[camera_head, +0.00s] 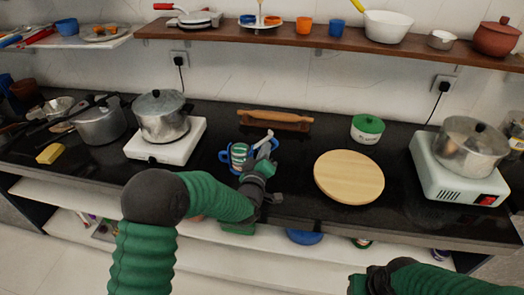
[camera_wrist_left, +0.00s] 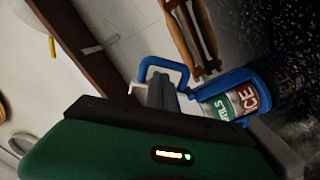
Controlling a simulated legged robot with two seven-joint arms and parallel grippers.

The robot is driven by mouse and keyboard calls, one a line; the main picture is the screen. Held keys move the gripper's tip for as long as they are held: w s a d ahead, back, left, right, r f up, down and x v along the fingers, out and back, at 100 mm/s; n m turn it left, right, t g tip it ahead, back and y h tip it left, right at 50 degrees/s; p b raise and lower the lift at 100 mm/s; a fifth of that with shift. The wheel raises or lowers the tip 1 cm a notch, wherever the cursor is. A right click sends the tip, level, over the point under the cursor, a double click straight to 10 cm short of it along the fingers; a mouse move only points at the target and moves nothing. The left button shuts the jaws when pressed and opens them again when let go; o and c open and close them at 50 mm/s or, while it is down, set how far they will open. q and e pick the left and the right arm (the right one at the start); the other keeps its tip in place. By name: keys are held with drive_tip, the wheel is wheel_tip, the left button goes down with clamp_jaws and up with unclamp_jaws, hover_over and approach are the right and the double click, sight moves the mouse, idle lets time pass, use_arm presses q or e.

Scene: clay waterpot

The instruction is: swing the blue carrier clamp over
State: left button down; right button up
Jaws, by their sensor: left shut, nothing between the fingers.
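The blue carrier clamp (camera_head: 225,156) stands on the black counter, around a jar (camera_head: 239,153) with red, white and green labels. In the left wrist view the clamp (camera_wrist_left: 235,78) shows a blue body along the jar (camera_wrist_left: 231,104) and a blue loop (camera_wrist_left: 167,65) standing out to the left. My left gripper (camera_head: 263,158) is shut and empty, just right of the jar in the head view. Its grey fingertips (camera_wrist_left: 166,88) overlap the loop's lower end in the wrist view; contact cannot be told. My right gripper (camera_head: 372,282) is at the bottom edge, its jaws unclear.
A rolling pin (camera_head: 274,120) lies behind the jar. A white stove with a pot (camera_head: 163,117) stands left. A round wooden board (camera_head: 349,177) and a green-lidded container (camera_head: 367,129) are at right. A wooden shelf (camera_head: 340,43) runs above.

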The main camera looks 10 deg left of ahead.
use_arm(q)
drive_tip(key=f+m+b, duration=0.1)
drive_tip(key=m, duration=0.1)
drive_tip(key=f+m+b, duration=0.1)
drive_tip(key=m, duration=0.1)
drive_tip(key=d+f+m+b, duration=0.1)
drive_tip(key=m, duration=0.1)
drive_tip(key=shift+d+f+m, duration=0.1)
drive_tip(key=shift+f+m, duration=0.05)
drive_tip(key=shift+m, duration=0.15)
drive_tip(key=shift+f+b, duration=0.3)
drive_tip(key=shift+b, duration=0.05)
drive_tip(key=shift+f, duration=0.15)
